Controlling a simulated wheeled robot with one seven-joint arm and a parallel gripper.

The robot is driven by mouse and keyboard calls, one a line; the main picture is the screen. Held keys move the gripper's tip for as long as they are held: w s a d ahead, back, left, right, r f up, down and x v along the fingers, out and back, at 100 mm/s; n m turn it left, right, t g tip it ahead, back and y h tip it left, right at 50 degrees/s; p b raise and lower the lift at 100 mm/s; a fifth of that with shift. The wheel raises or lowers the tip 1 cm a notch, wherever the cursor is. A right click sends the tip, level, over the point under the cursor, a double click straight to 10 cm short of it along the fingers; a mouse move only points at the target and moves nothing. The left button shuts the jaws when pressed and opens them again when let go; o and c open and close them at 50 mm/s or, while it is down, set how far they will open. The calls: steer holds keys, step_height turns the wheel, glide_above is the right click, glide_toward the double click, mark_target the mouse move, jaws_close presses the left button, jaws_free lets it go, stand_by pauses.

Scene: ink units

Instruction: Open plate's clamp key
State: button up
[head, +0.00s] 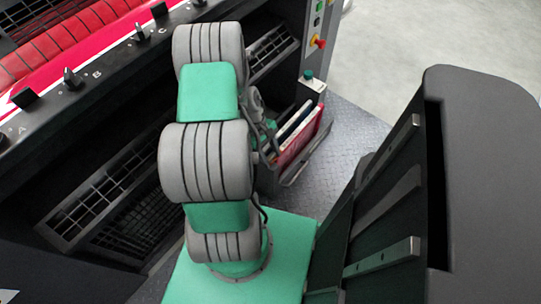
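A dark rail runs along the machine at the upper left, with small dark key-like pieces on it. One upright piece (71,77) stands near the letter B. Another upright piece (140,33) stands near the letter C. Blocky black pieces also sit on the rail, one of them (25,98) near the letter A. I cannot tell which of these is the plate's clamp key, or whether it is open. My green and grey arm rises in the middle. My gripper cannot be made out; the arm hides what is behind it.
Red ink rollers (65,42) lie behind the rail. Black grilles (105,195) are below it. A holder with booklets (299,135) stands right of my arm, under a panel with a red and yellow knob (318,43). Grey floor (400,35) is open at the upper right.

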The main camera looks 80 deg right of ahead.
jaws_close()
steer(key=shift+m, duration=0.4)
steer(key=m+y, duration=0.1)
steer(key=m, duration=0.2)
steer(key=shift+m+t, duration=0.3)
steer(key=shift+t, duration=0.1)
steer(key=m+t+y, duration=0.1)
steer(key=m, duration=0.3)
steer(key=shift+m, duration=0.3)
steer(key=m+t, duration=0.2)
steer(key=m, duration=0.2)
steer(key=shift+y, duration=0.3)
steer(key=shift+m+t+p, duration=0.8)
steer(key=shift+m+t, duration=0.2)
steer(key=shift+m, duration=1.5)
